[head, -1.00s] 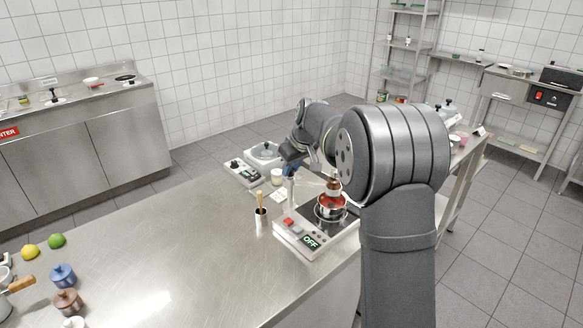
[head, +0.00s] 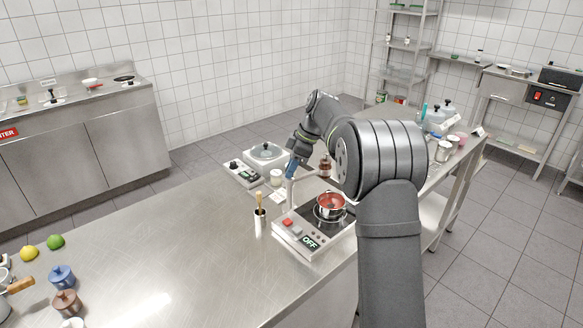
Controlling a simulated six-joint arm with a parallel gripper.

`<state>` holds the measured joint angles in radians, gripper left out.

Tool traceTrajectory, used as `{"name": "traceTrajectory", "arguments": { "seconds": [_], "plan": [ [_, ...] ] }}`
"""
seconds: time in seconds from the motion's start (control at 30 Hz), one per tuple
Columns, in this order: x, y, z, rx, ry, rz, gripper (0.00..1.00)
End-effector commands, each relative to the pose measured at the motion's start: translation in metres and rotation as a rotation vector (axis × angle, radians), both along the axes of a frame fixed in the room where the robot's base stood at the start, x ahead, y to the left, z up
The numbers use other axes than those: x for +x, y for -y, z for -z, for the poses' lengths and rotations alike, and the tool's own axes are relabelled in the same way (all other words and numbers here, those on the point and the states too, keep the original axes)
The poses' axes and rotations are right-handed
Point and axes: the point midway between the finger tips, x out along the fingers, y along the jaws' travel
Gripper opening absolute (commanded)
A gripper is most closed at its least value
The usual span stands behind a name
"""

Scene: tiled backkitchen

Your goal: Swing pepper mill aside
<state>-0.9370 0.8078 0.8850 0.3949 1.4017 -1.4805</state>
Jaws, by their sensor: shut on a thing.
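The pepper mill (head: 325,166), small and reddish-brown, shows just left of my thick grey arm in the head view. It appears beyond the red-filled pot (head: 331,203), which sits on the hot plate (head: 290,238). My gripper (head: 307,174) is at the end of the arm, beside the mill and shut on it. The contact between fingers and mill is small and partly hidden. The mill looks upright and is no longer over the pot in the picture. Whether its base touches anything is hard to tell.
The hot plate's display reads OFF. A cup with a wooden-handled tool (head: 260,216) stands to its left. A scale-like device (head: 243,173) and a white jar (head: 276,177) stand behind. Lidded canisters (head: 434,121) are at the right. The counter's middle left is clear.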

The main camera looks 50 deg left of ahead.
Motion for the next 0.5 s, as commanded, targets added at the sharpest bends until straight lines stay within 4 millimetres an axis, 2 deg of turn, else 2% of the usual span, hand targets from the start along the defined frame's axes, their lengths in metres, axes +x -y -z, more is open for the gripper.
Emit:
{"name": "traceTrajectory", "arguments": {
  "seconds": [0.2, 0.5],
  "plan": [
    [0.0008, -0.0011, -0.0005, 0.002, 0.001, -0.123, 0.0],
    [0.0011, -0.0013, -0.0006, 0.001, 0.001, -0.2, 0.0]
  ]
}}
